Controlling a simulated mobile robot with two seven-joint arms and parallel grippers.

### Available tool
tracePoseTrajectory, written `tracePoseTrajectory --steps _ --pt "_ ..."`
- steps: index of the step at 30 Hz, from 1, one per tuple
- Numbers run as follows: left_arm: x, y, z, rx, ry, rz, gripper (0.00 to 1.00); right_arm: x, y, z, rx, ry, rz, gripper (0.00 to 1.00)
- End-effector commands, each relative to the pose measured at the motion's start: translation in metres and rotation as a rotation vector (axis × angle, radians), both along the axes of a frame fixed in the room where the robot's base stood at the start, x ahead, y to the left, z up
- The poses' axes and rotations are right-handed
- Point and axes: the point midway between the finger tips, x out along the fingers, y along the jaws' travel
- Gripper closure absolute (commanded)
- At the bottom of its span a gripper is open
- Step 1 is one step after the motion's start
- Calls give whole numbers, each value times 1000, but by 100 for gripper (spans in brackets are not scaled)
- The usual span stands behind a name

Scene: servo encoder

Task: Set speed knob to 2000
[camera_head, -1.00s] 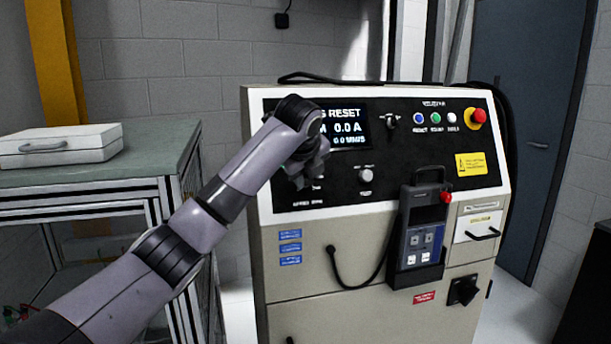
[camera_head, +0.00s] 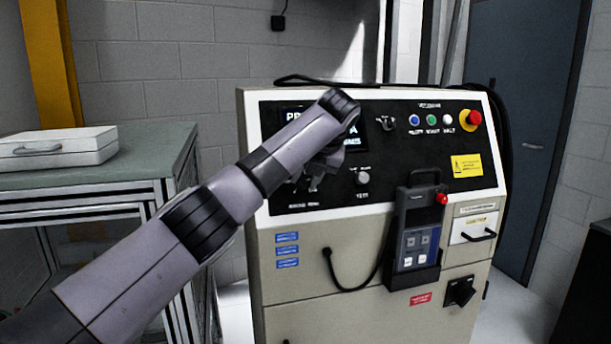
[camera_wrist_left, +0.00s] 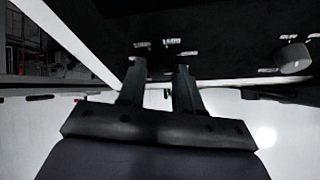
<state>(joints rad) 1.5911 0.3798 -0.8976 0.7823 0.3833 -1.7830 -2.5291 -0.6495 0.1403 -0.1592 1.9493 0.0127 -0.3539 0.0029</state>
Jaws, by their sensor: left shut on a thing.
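The speed knob is mostly hidden by my left gripper (camera_head: 314,182) in the head view, at the lower left of the black control panel (camera_head: 405,160). In the left wrist view my left gripper (camera_wrist_left: 158,68) has its fingertips against the panel face, closed on a dark knob between them. White scale marks (camera_wrist_left: 172,42) show just beyond the fingertips. The knob's pointer and exact setting cannot be read. My right gripper is in neither view.
A light round knob (camera_head: 362,177) sits right of my gripper. My arm partly covers the display (camera_head: 298,114). A handheld pendant (camera_head: 420,235) hangs on the cabinet front. A red stop button (camera_head: 470,118) is at upper right. A white case (camera_head: 70,148) lies on the left bench.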

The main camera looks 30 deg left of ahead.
Motion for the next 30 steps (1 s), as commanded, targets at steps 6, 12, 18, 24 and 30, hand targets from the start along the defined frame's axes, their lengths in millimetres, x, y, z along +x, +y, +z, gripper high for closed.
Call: tracePoseTrajectory --steps 6,12,18,24,30 --pt "0 -1 -1 39 48 -29 96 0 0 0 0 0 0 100" --pt "1 0 -1 50 62 -36 96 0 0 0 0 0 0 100" --pt "0 0 -2 51 64 -36 96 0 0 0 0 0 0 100" --pt "0 0 -2 50 63 -36 46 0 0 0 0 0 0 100" --pt "0 -1 -1 50 62 -36 40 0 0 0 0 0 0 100"
